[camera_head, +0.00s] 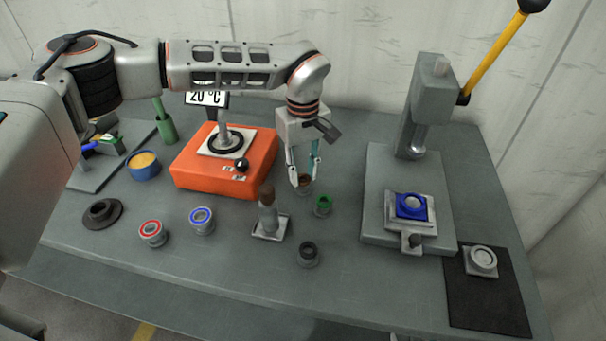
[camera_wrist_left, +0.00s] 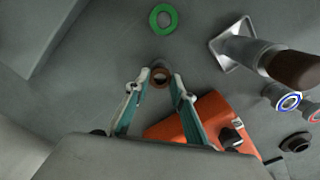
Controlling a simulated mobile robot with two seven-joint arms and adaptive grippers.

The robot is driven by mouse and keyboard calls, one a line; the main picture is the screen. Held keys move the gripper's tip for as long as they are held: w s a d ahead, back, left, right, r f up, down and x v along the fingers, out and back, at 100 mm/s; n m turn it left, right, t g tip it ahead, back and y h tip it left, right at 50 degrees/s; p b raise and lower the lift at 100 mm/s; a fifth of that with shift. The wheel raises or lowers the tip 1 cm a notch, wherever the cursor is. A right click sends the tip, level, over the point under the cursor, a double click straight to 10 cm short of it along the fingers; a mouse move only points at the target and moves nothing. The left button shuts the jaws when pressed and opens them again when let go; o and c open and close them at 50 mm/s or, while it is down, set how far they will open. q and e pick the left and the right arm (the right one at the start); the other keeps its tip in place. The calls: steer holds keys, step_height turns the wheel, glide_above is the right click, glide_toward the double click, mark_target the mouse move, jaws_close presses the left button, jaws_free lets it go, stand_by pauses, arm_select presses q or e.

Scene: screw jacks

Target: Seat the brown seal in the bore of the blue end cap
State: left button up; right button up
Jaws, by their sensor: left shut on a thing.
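The brown seal (camera_head: 305,179) is a small ring between the fingertips of my left gripper (camera_head: 303,178), which points down just right of the orange unit. In the left wrist view the seal (camera_wrist_left: 160,78) shows between the two fingertips (camera_wrist_left: 160,82), and the gripper is shut on it. I cannot tell whether it is clear of the grey holder below. My right gripper is not in view.
A green ring (camera_head: 323,201) on a grey holder stands close by. A brown-topped post (camera_head: 268,215) stands left of it. The grey press (camera_head: 425,110) rises behind the cap, with a yellow lever. An orange unit (camera_head: 205,175) stands left.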

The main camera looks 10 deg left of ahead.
mark_target(303, 178)
arm_select(q)
step_height(303, 178, up, 20)
stand_by(0.4)
